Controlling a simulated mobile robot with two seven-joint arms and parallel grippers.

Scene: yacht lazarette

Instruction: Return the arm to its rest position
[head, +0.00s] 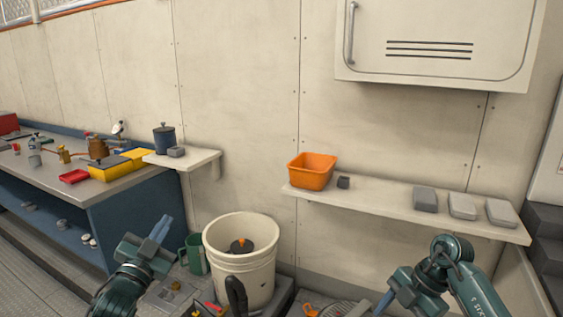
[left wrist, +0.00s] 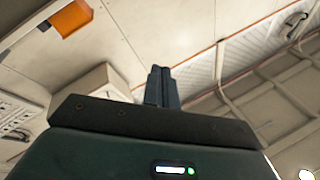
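My left gripper (head: 161,229) is raised at the lower left in the head view, beside the green mug and the white bucket, pointing up. In the left wrist view its two fingers (left wrist: 161,86) stand close together with nothing between them. My right gripper (head: 383,303) is at the bottom edge of the head view, below the wall shelf. Only a bluish finger part of it shows, so its opening is unclear.
A white bucket (head: 240,270) stands just right of my left gripper, with a green mug (head: 194,254) between. A workbench (head: 130,182) is at the left. A wall shelf (head: 405,200) carries an orange bin (head: 311,171) and grey blocks. A cabinet (head: 430,40) hangs above.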

